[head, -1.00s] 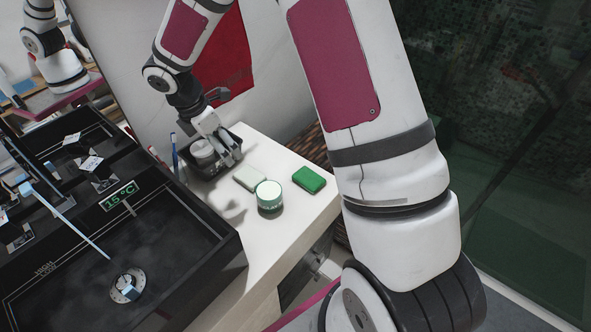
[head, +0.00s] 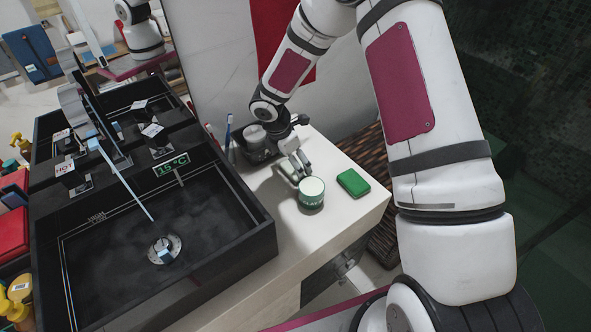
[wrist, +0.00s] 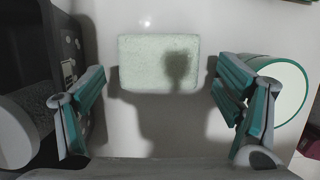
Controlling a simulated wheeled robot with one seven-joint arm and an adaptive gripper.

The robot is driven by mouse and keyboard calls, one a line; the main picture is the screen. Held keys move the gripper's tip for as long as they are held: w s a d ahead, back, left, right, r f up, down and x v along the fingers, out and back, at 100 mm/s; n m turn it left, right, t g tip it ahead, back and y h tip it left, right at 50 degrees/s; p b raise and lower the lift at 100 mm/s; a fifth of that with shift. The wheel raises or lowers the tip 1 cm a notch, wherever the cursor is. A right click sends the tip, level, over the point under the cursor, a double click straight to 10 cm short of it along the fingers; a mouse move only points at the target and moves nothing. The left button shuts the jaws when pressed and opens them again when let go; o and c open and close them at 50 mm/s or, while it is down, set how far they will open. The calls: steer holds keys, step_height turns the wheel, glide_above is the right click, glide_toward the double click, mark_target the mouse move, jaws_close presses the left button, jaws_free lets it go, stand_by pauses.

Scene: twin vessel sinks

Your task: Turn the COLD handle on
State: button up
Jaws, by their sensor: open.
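In the head view, the near black sink (head: 215,262) has two dark handles beside its faucet (head: 82,112). The left handle's tag (head: 65,168) reads HOT. The right handle's white tag (head: 152,130) is too small to read; by its place it looks like the COLD one. A thin pale-blue stream (head: 125,184) runs from the faucet to the drain (head: 163,249). My gripper (head: 299,165) is over the counter, right of the sink. In the wrist view my gripper (wrist: 160,110) is open and empty, its fingers on either side of a pale green block (wrist: 158,62).
A green-and-white jar (head: 311,193) stands close by my gripper, and a green block (head: 353,182) lies right of it. A dark tray (head: 256,147) is behind. A display (head: 171,163) on the sink reads 15 °C. The counter front (head: 290,238) is clear.

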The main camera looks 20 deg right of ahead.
steer(key=shift+x, duration=1.5)
steer(key=shift+a, duration=0.1)
steer(key=shift+c, duration=0.2)
steer(key=c, duration=0.8)
steer(key=shift+o, duration=0.2)
